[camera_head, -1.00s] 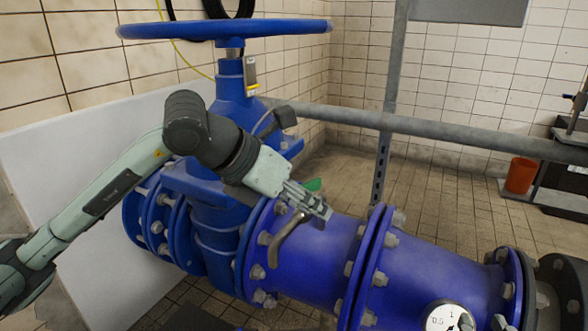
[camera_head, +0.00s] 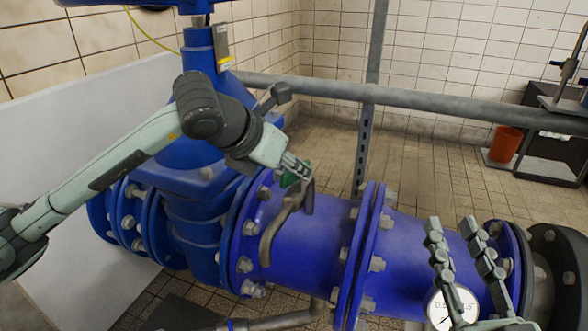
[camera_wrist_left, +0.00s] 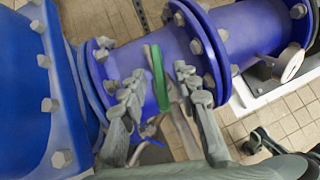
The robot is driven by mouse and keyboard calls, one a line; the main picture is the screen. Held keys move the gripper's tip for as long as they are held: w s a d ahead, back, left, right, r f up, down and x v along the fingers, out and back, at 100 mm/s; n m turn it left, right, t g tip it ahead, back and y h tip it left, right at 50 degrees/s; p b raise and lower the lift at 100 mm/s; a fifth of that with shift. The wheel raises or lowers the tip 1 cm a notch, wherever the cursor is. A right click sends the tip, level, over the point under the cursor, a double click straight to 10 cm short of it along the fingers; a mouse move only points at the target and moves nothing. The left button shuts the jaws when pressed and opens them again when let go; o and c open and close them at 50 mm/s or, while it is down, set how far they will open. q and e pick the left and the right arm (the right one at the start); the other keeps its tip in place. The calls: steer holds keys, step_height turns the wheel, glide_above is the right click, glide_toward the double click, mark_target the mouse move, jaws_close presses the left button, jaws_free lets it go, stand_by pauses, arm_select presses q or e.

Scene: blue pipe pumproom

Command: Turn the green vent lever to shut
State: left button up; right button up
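The green vent lever (camera_head: 297,173) shows as a small green piece by my left gripper in the head view. In the left wrist view the green lever (camera_wrist_left: 158,78) is a narrow upright bar in the gap between my left fingers. The metal vent tap (camera_head: 273,228) is on the blue pipe, its spout bent downward. My left gripper (camera_head: 302,179) is open, with one finger on each side of the lever and visible gaps in the wrist view (camera_wrist_left: 157,82). It partly hides the lever in the head view. My right gripper (camera_head: 453,228) is open and empty over the pipe at right.
The blue pipe (camera_head: 325,245) has bolted flanges around the vent. A round pressure gauge (camera_head: 441,308) sits partly behind my right gripper. A grey rail (camera_head: 420,102) crosses behind the pipe. A red bucket (camera_head: 505,144) stands at the back right on the tiled floor.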

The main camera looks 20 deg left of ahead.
arm_select(q)
steer(key=shift+w+d+f, duration=0.15)
steer(key=shift+w+f, duration=0.3)
jaws_close()
steer(key=shift+f, duration=0.1)
